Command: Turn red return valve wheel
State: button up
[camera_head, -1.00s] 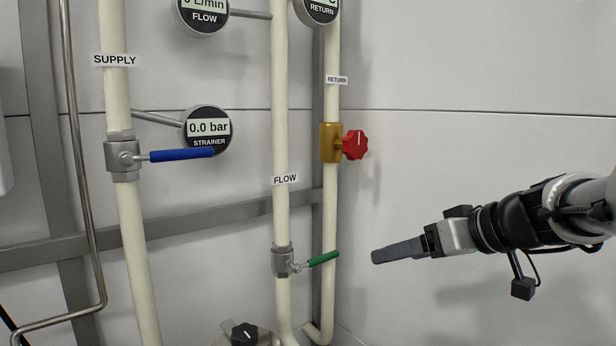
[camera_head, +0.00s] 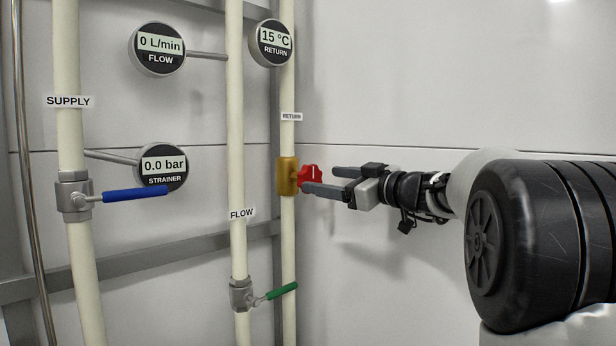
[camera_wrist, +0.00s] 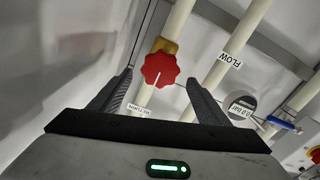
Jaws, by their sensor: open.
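The red return valve wheel (camera_head: 311,176) sits on a brass valve body (camera_head: 287,176) on the pipe labelled RETURN, at the centre of the head view. In the wrist view the lobed red wheel (camera_wrist: 160,69), with a white line on its face, lies between and just ahead of the two fingertips. My gripper (camera_head: 318,180) is open, one finger above and one finger in front of the wheel in the head view. The near finger partly covers the wheel's lower edge. I cannot tell whether a finger touches it. The gripper also shows in the wrist view (camera_wrist: 158,80).
The FLOW pipe (camera_head: 236,130) runs left of the return pipe, with a green-handled valve (camera_head: 281,291) low down. A blue-handled valve (camera_head: 135,194) is on the SUPPLY pipe. Round gauges (camera_head: 271,42) stand out from the pipes. The wall (camera_head: 400,90) right of the pipes is bare.

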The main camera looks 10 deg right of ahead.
aim_at(313, 178)
jog(key=x, duration=0.6)
jog(key=shift+w+a+p, duration=0.2)
jog(key=shift+w+p, duration=0.05)
jog(key=shift+p, duration=0.1)
jog(key=c, duration=1.1)
